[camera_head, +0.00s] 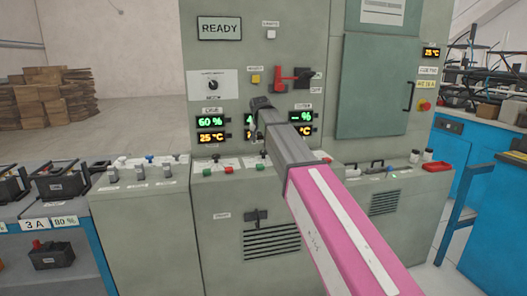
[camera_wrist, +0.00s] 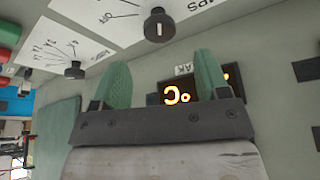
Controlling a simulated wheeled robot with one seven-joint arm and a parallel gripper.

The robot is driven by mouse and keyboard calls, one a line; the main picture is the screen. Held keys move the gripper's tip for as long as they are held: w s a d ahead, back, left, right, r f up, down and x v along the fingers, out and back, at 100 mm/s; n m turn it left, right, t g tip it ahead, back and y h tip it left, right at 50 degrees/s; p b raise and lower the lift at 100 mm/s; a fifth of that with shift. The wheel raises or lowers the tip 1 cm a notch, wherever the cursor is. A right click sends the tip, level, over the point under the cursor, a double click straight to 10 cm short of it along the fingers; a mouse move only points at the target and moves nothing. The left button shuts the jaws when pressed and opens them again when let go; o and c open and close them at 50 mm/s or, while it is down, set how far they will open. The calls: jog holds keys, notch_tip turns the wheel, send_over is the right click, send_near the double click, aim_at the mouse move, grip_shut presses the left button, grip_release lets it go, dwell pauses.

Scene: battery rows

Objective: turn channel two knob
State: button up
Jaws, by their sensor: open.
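My gripper (camera_head: 260,108) is in front of the grey cabinet (camera_head: 225,60) in the head view and partly covers the middle display column. In the wrist view my gripper (camera_wrist: 158,85) shows two green fingers spread apart, with nothing between them. A black knob (camera_wrist: 158,25) on a white scale plate lies beyond the fingertips, apart from them. A second black knob (camera_wrist: 74,70) on another scale plate is to the left, also apart from the fingers. I cannot read which knob is channel two. In the head view the sloped panel below the displays is partly hidden by my arm.
An orange display (camera_wrist: 185,95) shows behind the fingers in the wrist view. A red lever (camera_head: 290,77) is above my gripper in the head view. Batteries (camera_head: 58,180) stand on a rack at left. A blue bench (camera_head: 490,180) with cables is at right.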

aim_at(264, 151)
jog(key=x, duration=0.6)
jog(key=shift+w+f, duration=0.2)
jog(key=shift+f, duration=0.15)
jog(key=c, duration=0.9)
